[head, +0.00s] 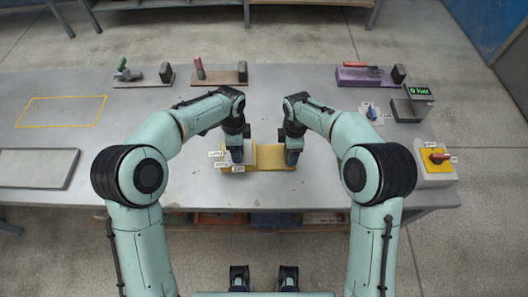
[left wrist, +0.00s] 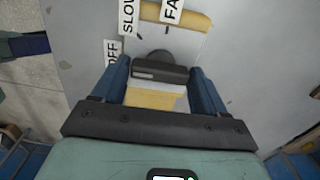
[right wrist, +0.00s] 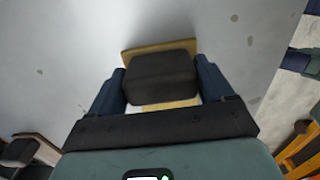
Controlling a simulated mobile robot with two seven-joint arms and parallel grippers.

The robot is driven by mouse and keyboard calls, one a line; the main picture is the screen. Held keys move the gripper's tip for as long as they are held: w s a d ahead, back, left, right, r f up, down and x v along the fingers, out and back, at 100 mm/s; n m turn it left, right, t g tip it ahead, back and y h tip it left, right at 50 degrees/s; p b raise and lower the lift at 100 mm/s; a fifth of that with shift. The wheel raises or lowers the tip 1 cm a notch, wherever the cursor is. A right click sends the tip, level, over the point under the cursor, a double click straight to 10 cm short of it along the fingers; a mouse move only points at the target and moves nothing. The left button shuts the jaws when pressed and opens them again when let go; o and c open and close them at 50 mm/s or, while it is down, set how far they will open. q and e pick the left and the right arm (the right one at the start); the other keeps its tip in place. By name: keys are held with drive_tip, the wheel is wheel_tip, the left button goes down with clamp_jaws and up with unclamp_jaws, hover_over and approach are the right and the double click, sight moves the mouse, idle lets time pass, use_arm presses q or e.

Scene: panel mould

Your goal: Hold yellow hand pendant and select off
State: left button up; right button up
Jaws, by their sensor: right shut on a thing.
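The yellow hand pendant (head: 270,158) lies on the grey table in front of me. Its left part is a pale block with labels OFF, SLOW and FAST. In the left wrist view a dark selector knob (left wrist: 160,70) sits on it, beside the OFF label (left wrist: 111,52); where it points I cannot tell. My left gripper (head: 237,156) is over the knob, its fingers apart on either side with narrow gaps. My right gripper (head: 293,158) is shut on the pendant's dark grip block (right wrist: 161,78), with the yellow body (right wrist: 160,46) showing behind it.
Several tools on boards (head: 218,77) line the back edge. A grey slab (head: 38,168) lies at the left. Table around the pendant is clear.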

use_arm(q)
drive_tip(key=shift+o, duration=1.2)
wheel_tip(320, 180, up, 12)
use_arm(e)
drive_tip(key=o, duration=1.3)
